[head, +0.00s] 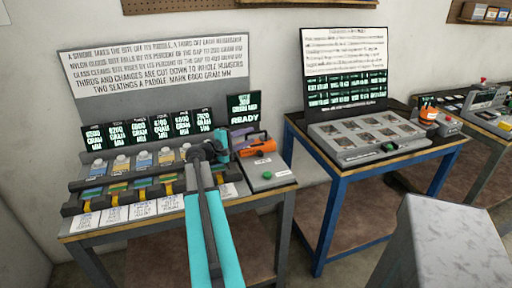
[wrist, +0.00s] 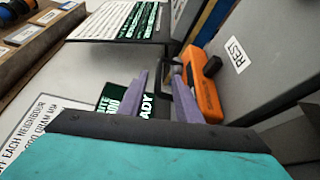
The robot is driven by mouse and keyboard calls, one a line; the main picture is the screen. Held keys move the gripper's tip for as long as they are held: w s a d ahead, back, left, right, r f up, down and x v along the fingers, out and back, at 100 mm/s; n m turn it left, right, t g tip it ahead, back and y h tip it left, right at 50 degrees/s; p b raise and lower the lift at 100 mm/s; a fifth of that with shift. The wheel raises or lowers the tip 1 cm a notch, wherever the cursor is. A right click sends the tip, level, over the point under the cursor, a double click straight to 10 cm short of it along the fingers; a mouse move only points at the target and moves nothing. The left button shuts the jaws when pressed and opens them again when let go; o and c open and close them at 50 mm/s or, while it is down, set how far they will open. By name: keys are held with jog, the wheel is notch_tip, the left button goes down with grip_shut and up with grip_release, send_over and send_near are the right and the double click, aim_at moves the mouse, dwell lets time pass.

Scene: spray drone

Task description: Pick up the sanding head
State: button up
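An orange tool with a black knob, which I take to be the sanding head (head: 260,148), lies on a grey box at the right of the left bench. It also shows in the wrist view (wrist: 206,96), just right of my gripper's right finger. My gripper (wrist: 160,76) has two purple fingers, apart with a gap between them, and I see nothing clasped. In the head view my gripper (head: 250,138) is at the orange tool, partly overlapping it. Whether a finger touches the tool I cannot tell.
The grey box (head: 268,178) has a green button and a label. A rack of paddles (head: 140,172) stands left of it, with small green displays behind. A "READY" screen (head: 243,108) stands close behind my gripper. A blue-legged bench (head: 350,200) is at the right.

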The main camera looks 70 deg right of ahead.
aim_at(254, 133)
jog(key=shift+p+x, duration=0.75)
jog(key=shift+x, duration=1.6)
jog(key=shift+r, duration=0.1)
grip_shut()
